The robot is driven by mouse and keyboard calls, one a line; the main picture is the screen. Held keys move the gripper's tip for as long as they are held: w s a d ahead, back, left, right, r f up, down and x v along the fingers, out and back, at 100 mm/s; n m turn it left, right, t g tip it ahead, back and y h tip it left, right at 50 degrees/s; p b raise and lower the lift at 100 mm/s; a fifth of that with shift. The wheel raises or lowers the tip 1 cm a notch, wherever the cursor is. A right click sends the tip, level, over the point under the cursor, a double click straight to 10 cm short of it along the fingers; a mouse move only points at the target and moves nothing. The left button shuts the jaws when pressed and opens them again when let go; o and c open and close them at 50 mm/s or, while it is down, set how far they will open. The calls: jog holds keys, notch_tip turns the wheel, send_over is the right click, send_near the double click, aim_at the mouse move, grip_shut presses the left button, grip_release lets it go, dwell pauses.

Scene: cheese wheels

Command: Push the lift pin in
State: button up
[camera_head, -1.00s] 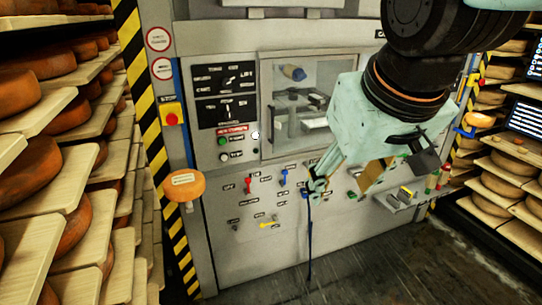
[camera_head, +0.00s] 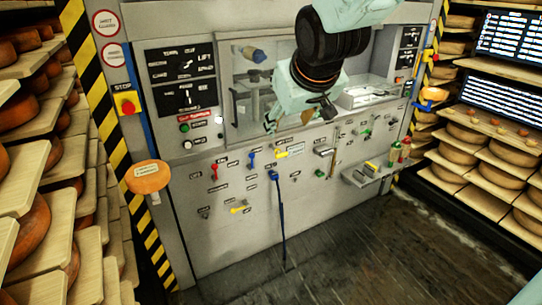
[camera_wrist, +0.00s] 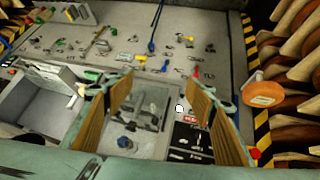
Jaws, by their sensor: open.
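The grey machine front (camera_head: 235,252) carries several small pins and handles with tiny labels. A red one (camera_head: 214,172) is at left, a blue one (camera_head: 251,160) is right of it, and a yellow one (camera_head: 240,210) is lower. The red (camera_wrist: 195,72) and blue (camera_wrist: 165,66) ones also show in the wrist view, beyond my fingertips. The labels are too small to tell surely which is the lift pin. My gripper (camera_head: 275,120) is open and empty, in front of the window's lower part. In the wrist view its fingers (camera_wrist: 163,80) stand wide apart, touching nothing.
A blue cable (camera_head: 282,225) hangs from a blue plug to the floor. A ledge with bottles (camera_head: 395,152) juts out at right. Cheese shelves flank both sides.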

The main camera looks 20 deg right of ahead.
jog(key=w+d+f+t+b, duration=0.15)
jog(key=w+d+f, duration=0.3)
jog(key=w, duration=0.45)
jog(key=w+d+f+n+t+y, duration=0.1)
jog(key=w+d+f+t, duration=0.15)
jog(key=w+f, duration=0.45)
jog(key=w+d+f+t, duration=0.1)
jog(key=w+d+f, duration=0.4)
jog(key=w, duration=0.5)
jog(key=w+d+f+t+y+b, duration=0.1)
jog(key=w+d+f+t+y, duration=0.2)
jog(key=f, duration=0.7)
jog(key=t+b, duration=0.1)
jog(key=t, duration=0.1)
send_near(282, 154)
jog(key=s, duration=0.3)
jog(key=shift+s+d, duration=0.15)
jog(key=shift+w+a+b, duration=0.25)
jog(key=shift+w+b, duration=0.05)
jog(key=shift+w, duration=2)
jog(key=shift+w+a+b, duration=0.25)
jog(key=shift+w+b, duration=0.1)
jog(key=shift+w, duration=1.95)
jog(key=shift+w+a+b, duration=0.25)
jog(key=shift+w+b, duration=0.05)
jog(key=shift+w, duration=1.95)
